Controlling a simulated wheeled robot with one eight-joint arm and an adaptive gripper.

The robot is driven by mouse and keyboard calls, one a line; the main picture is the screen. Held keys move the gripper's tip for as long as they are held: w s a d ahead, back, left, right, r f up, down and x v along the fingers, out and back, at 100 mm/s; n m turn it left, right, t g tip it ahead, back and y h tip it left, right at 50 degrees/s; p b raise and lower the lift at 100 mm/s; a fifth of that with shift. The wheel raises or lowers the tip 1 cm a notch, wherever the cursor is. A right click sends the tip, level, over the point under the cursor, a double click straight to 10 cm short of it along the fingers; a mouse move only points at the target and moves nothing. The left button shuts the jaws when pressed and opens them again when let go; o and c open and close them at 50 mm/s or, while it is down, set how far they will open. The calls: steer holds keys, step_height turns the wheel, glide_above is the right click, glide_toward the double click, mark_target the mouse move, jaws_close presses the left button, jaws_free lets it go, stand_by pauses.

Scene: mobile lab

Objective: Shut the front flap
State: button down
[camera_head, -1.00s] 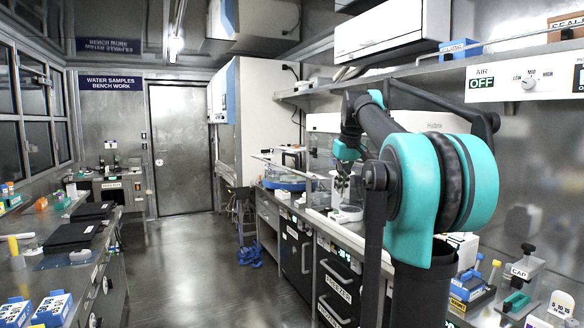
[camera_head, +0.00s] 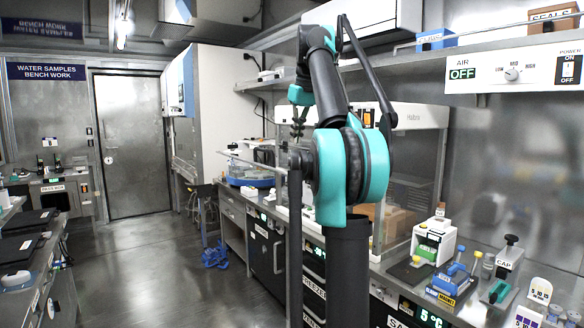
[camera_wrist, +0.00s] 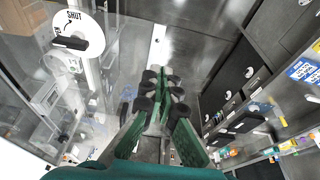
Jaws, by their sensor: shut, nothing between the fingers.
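In the head view a white cabinet (camera_head: 415,115) with clear panes stands on the right-hand bench, partly hidden behind my arm. A thin clear panel (camera_head: 248,162) with a pale edge juts out from it toward the aisle, left of my arm. I take it to be the front flap, standing open. In the wrist view clear panes fill the left side, with a white round plate (camera_wrist: 80,38) lettered like "SHUT" and a black bar across it. My gripper (camera_head: 298,130) is raised above the panel. In the wrist view its fingertips (camera_wrist: 163,85) are together and empty; contact with the panel cannot be told.
A blue round device (camera_head: 250,177) stands on the bench beyond the panel. A blue-handled rack (camera_head: 452,282) and a cap press (camera_head: 505,265) stand at the right. A shelf with an AIR control panel (camera_head: 515,73) runs above.

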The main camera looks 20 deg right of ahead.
glide_toward(292, 176)
steer(key=x, duration=0.2)
steer(key=w+x, duration=0.1)
steer(key=x, duration=0.2)
steer(key=shift+f, duration=0.75)
steer(key=shift+f, duration=0.1)
steer(key=shift+f, duration=0.25)
steer(key=w+d+f+t+h, duration=0.1)
steer(key=d+f+h, duration=0.2)
steer(key=f, duration=0.6)
steer(key=w+d+f+n+t+h, duration=0.1)
steer(key=d+f+h, duration=0.1)
steer(key=f, duration=0.7)
steer(key=w+d+f+t+h, duration=0.1)
steer(key=d+f+h, duration=0.2)
steer(key=f, duration=0.6)
steer(key=w+d+f+h, duration=0.1)
steer(key=w+d+f, duration=0.1)
steer(key=d+f, duration=0.3)
steer(key=w+d+f+t+h, duration=0.1)
steer(key=w+d+f, duration=0.2)
steer(key=d, duration=0.7)
steer(key=w+d+f+n+t+h, duration=0.1)
steer(key=w+d+f+h, duration=0.1)
steer(key=d+f, duration=0.5)
steer(key=shift+w+d, duration=0.2)
steer(key=shift+d, duration=0.7)
steer(key=shift+f, duration=0.15)
